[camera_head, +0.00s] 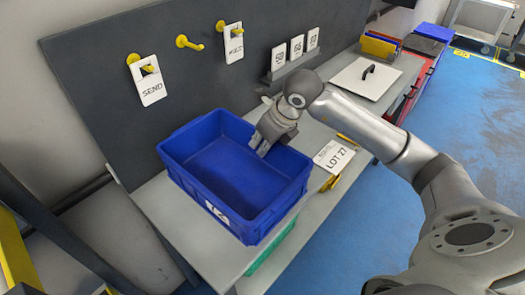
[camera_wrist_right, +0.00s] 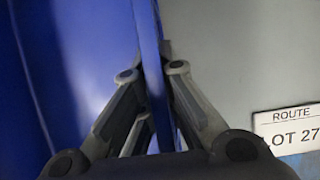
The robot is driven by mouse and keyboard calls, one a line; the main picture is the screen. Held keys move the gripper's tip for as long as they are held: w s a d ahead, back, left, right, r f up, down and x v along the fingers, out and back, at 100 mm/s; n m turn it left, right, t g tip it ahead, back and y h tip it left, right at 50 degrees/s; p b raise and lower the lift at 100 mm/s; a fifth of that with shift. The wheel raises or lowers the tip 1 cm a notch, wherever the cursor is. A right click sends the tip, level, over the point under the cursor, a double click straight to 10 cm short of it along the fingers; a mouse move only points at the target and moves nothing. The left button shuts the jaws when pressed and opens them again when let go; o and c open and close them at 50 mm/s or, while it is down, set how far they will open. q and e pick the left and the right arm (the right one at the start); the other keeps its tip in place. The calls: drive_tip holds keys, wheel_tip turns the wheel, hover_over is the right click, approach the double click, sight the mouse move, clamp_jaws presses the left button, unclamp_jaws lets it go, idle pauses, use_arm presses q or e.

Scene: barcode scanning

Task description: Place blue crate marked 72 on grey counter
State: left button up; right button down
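The blue crate (camera_head: 272,212) is empty and stands upright over the near left part of the grey counter (camera_head: 150,222), close to its front edge. Its white marking on the near wall is seen at a slant and only partly readable. I cannot tell whether its base rests fully on the counter. My right gripper (camera_head: 262,148) is at the crate's far right wall. In the right wrist view its fingers (camera_wrist_right: 155,68) lie on both sides of the blue wall and close on it. My left gripper is not in view.
A LOT 27 card (camera_head: 335,157) lies right of the crate. A white lidded panel with a black handle (camera_head: 366,78) is farther right. A dark backboard (camera_head: 110,70) with yellow hooks and a SEND tag (camera_head: 151,85) stands behind. Blue floor (camera_head: 345,235) is open in front.

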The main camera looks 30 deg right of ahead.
drive_tip(key=shift+w+d+f, duration=0.25)
drive_tip(key=shift+w+f, duration=0.1)
drive_tip(key=shift+f, duration=0.1)
wheel_tip(320, 180, down, 4)
drive_tip(key=shift+w+d+r+p, duration=0.15)
drive_tip(key=shift+r+p, duration=0.1)
drive_tip(key=shift+p, duration=0.15)
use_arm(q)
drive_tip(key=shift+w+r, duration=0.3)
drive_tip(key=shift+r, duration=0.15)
use_arm(e)
drive_tip(key=c, duration=2.1)
unclamp_jaws()
drive_tip(key=shift+f, duration=0.1)
drive_tip(key=o, duration=0.5)
drive_tip(key=shift+c, duration=0.2)
use_arm(q)
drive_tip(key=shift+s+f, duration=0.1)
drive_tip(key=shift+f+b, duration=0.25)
drive_tip(key=shift+b, duration=0.1)
use_arm(e)
drive_tip(key=v, duration=1.2)
